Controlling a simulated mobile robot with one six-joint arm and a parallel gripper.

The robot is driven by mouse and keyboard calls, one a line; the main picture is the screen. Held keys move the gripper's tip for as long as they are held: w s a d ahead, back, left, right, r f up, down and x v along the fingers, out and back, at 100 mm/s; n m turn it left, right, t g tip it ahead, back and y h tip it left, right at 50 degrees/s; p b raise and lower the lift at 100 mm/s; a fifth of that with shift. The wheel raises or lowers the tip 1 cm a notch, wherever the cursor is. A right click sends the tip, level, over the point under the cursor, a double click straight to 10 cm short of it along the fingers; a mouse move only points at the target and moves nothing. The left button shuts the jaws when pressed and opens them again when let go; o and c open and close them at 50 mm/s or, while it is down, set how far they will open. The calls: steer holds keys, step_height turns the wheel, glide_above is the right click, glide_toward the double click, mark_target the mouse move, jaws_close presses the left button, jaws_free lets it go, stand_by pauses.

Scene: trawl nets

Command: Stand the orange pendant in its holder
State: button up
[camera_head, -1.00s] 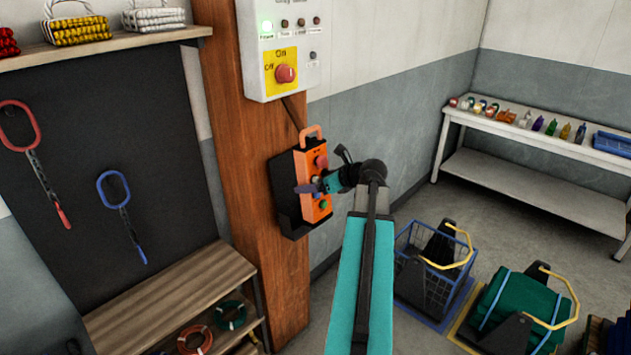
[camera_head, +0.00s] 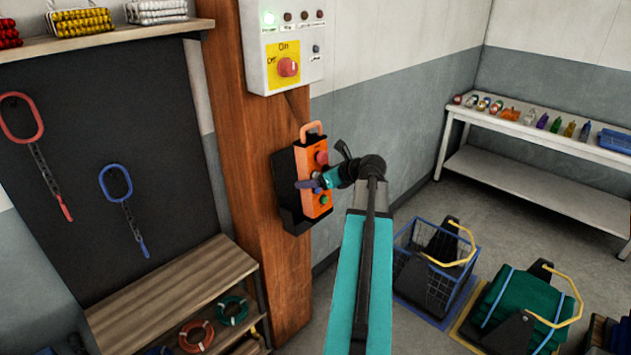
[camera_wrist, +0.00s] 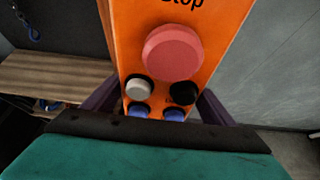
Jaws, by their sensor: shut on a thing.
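The orange pendant (camera_head: 311,158) stands upright at the black holder (camera_head: 284,187) on the wooden post, with its handle loop at the top. Its lower end is within or right against the holder; I cannot tell how deeply it sits. My gripper (camera_head: 310,184) is shut across the pendant's lower half from the front. In the wrist view the pendant (camera_wrist: 206,22) fills the middle, with a big red button, a white, a black and two blue buttons. The purple fingers (camera_wrist: 160,104) flank its sides. The holder is hidden in the wrist view.
A control box (camera_head: 284,45) is mounted above on the wooden post (camera_head: 230,130). Slings hang on the dark board (camera_head: 85,150) at left, above a wooden shelf (camera_head: 170,295). A wire basket (camera_head: 430,265) and a green bundle (camera_head: 515,310) stand on the floor at right.

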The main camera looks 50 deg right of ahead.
steer(key=shift+b+x, duration=0.95)
steer(key=shift+x, duration=0.85)
steer(key=b, duration=0.3)
glide_above(290, 190)
steer(key=s, duration=0.2)
steer(key=shift+s+d+f, duration=0.15)
steer(key=shift+d+f, duration=0.05)
steer(key=shift+f, duration=0.15)
steer(key=shift+s+a+f+b, duration=0.1)
steer(key=shift+f+b, duration=0.15)
steer(key=shift+f, duration=0.7)
steer(key=shift+s+f+b, duration=0.15)
steer(key=shift+f+b, duration=0.05)
steer(key=shift+f, duration=0.75)
steer(key=shift+s+a+f+b, duration=0.1)
steer(key=shift+f+b, duration=0.15)
steer(key=shift+f, duration=0.85)
steer(key=o, duration=1.7)
steer(key=shift+o, duration=0.2)
steer(key=shift+f, duration=0.15)
steer(key=shift+s, duration=0.15)
